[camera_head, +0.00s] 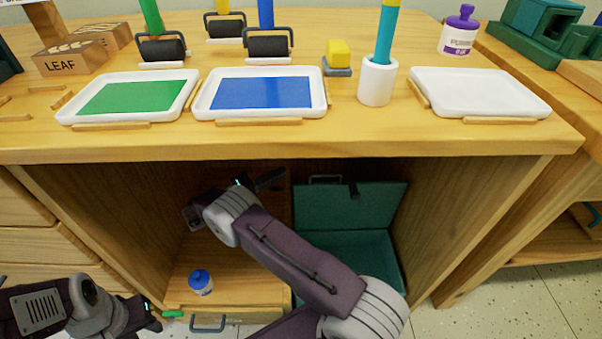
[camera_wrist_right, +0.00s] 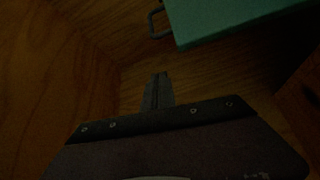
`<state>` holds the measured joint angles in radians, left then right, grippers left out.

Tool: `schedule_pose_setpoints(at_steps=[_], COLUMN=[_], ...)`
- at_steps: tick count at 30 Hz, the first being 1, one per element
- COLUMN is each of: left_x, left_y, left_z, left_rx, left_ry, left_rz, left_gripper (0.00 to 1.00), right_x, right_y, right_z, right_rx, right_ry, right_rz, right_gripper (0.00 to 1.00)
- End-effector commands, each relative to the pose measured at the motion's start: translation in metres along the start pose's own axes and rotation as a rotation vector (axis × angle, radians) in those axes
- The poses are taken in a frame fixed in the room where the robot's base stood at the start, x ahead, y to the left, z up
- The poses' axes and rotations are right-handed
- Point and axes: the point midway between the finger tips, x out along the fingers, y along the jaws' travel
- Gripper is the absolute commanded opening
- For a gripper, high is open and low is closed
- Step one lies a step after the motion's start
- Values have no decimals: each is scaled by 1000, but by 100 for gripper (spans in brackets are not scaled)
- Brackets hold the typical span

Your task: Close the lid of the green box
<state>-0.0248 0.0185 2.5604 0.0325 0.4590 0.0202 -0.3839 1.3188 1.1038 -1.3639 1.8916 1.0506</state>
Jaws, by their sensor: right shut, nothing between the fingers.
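The green box (camera_head: 362,252) stands inside the open cabinet under the table, partly hidden behind my right arm. Its lid (camera_head: 368,207) is open and stands up at the back, with a dark handle (camera_head: 325,178) at its top edge. My right gripper (camera_head: 268,180) is shut and empty inside the cabinet, left of the lid.
A blue-capped bottle (camera_head: 200,282) stands on the wooden board at the cabinet's left, above a dark handle (camera_head: 208,324). The cabinet's right wall (camera_head: 470,215) is close to the box. Trays, rollers and a white cup (camera_head: 377,82) stand on the tabletop above.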

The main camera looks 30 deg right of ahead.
Motion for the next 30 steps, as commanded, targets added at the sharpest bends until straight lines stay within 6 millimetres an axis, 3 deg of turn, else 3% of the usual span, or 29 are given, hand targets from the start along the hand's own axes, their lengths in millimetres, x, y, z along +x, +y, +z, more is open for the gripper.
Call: schedule_pose_setpoints(at_steps=[11, 18, 30], left_x=[48, 70, 70], left_y=[-1, -1, -1], left_z=[5, 7, 7], left_rx=[0, 0, 0], left_ry=[0, 0, 0], left_rz=[0, 0, 0], left_gripper=[36, 36, 36], right_x=[82, 67, 65], right_y=[-6, -4, -1], right_z=[2, 33, 38], right_rx=[0, -2, -3], right_ry=[-4, 0, -1], right_rz=[-2, -3, -2], right_gripper=[0, 0, 0])
